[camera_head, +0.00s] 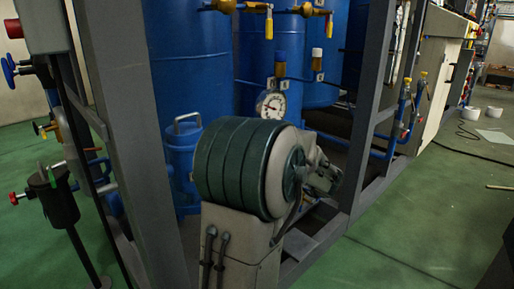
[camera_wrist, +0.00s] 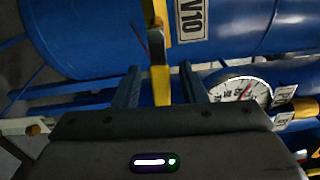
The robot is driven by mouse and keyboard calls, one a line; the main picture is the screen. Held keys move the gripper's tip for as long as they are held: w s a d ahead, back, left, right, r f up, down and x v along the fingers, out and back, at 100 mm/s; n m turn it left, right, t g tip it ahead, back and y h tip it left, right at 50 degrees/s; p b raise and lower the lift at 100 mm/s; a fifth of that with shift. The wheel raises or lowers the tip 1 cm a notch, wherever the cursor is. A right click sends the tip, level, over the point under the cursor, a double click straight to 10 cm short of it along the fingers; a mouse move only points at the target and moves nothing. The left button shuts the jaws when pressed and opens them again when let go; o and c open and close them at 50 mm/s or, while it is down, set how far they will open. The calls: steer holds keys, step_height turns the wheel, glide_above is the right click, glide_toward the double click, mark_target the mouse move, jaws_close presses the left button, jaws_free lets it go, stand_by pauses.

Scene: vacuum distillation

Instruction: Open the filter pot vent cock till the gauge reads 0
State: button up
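In the wrist view my gripper (camera_wrist: 160,90) has its two dark fingers apart, with a yellow lever handle (camera_wrist: 161,84) standing between them. Gaps show on both sides of the lever. Which cock the lever belongs to, I cannot tell for sure. A round white gauge (camera_wrist: 243,91) with a red needle sits to the right of the fingers; its reading is too small to tell. In the head view a white dial gauge (camera_head: 271,105) shows just above my arm. My fingers are hidden there behind my arm.
A blue vessel (camera_wrist: 225,22) labelled V10 fills the top of the wrist view. In the head view, yellow-handled valves (camera_head: 269,27) hang before blue tanks (camera_head: 190,60). Grey frame posts (camera_head: 122,110) stand close on the left and right (camera_head: 370,100). Green floor (camera_head: 400,240) is open at right.

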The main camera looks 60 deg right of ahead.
steer(key=p+v, duration=0.2)
steer(key=v, duration=1)
steer(key=shift+p, duration=0.3)
